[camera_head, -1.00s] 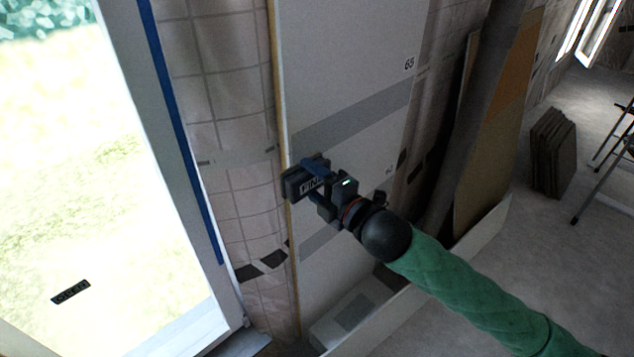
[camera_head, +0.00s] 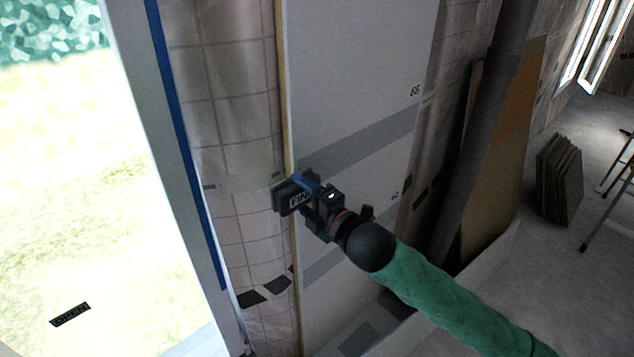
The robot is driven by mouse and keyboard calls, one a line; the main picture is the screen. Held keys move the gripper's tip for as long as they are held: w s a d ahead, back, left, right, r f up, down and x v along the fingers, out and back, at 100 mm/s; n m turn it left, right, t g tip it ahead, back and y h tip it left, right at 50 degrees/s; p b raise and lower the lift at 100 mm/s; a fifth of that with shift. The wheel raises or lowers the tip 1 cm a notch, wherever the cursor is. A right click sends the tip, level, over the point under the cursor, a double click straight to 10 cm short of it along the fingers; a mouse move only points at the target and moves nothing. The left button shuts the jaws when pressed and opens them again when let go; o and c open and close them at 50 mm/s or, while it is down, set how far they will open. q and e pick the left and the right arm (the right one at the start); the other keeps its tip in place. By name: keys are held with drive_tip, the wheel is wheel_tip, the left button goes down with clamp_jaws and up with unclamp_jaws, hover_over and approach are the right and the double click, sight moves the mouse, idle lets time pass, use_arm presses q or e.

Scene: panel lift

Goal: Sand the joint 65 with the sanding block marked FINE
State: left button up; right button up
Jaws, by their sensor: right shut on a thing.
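My right gripper (camera_head: 318,205) is shut on the dark sanding block (camera_head: 288,197), whose white label reads FINE. The block is at the left edge of the pale wall panel (camera_head: 350,60), just below the left end of the upper grey joint band (camera_head: 370,143). The number 65 (camera_head: 415,90) is printed near the panel's right edge, above that band. A second grey band (camera_head: 325,264) crosses the panel lower down, partly hidden by my right arm. I cannot tell whether the block touches the panel. My left gripper is not in view.
A bright window (camera_head: 70,200) with a label fills the left. Wrapped insulation (camera_head: 235,120) lies between window and panel. Dark pipe (camera_head: 485,130) and boards (camera_head: 510,160) stand right of the panel. Stacked dark panels (camera_head: 558,178) and a stepladder (camera_head: 610,190) stand on the right floor.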

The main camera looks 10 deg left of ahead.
sight(412, 119)
drive_tip(key=shift+p+x, duration=0.8)
drive_tip(key=shift+p, duration=0.15)
idle(1.5)
drive_tip(key=shift+w, duration=0.1)
